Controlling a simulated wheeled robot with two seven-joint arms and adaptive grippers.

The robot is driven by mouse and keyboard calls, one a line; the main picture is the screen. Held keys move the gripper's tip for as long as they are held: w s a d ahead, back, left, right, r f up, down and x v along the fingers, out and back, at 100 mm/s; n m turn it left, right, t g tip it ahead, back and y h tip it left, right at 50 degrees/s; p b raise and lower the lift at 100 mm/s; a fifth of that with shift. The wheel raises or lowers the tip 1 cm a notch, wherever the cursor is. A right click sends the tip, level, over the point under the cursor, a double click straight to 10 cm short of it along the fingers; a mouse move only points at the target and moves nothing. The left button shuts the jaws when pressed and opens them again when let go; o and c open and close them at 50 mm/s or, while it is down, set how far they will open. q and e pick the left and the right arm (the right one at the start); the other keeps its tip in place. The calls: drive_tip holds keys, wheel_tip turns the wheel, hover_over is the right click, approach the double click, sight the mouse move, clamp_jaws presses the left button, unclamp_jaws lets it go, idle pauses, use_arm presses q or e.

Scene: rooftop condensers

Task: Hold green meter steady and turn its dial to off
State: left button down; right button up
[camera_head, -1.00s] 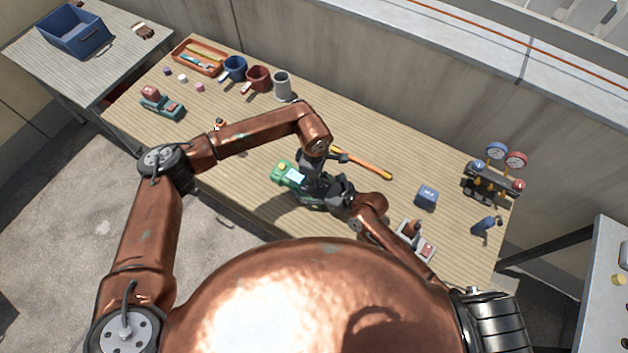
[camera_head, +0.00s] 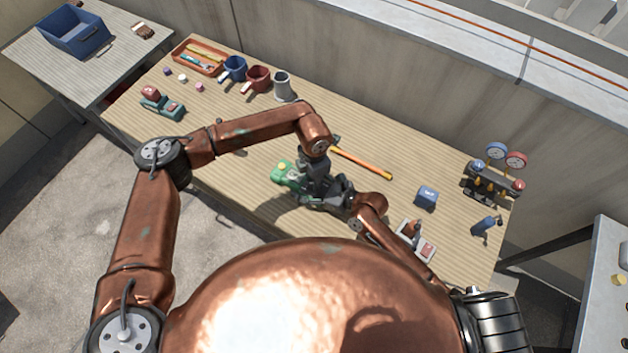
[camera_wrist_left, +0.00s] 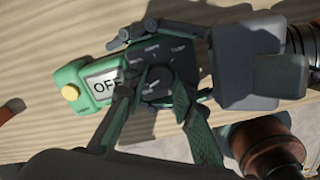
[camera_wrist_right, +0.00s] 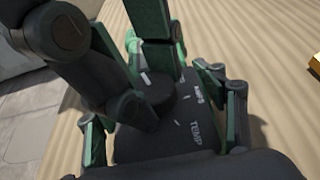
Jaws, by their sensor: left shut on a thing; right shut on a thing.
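The green meter (camera_head: 284,173) lies on the wooden table, its near end partly hidden by my grippers. In the left wrist view the meter (camera_wrist_left: 74,77) shows a yellow button, a display with the letters OFF, the last partly covered, and a dark face with a dial (camera_wrist_left: 157,84). My left gripper (camera_head: 313,182) comes down from above and is shut on the dial. My right gripper (camera_head: 333,196) is shut on the meter's body from the right. In the right wrist view its fingers straddle the dark face (camera_wrist_right: 160,145), which shows the word TEMP.
An orange rod (camera_head: 364,164) lies just beyond the meter. A blue box (camera_head: 427,197), a gauge set (camera_head: 491,182) and a small tray (camera_head: 417,242) are to the right.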

use_arm(q)
drive_tip(key=shift+n, duration=0.8)
use_arm(e)
drive_tip(key=shift+s+f, duration=0.2)
drive_tip(key=shift+f, duration=0.3)
use_arm(q)
drive_tip(key=c, duration=1.6)
unclamp_jaws()
wheel_tip(320, 180, up, 12)
drive_tip(key=shift+s, duration=0.1)
use_arm(e)
drive_tip(key=o, duration=1.6)
use_arm(q)
drive_tip(key=shift+a, duration=0.1)
use_arm(e)
drive_tip(key=shift+o, duration=0.4)
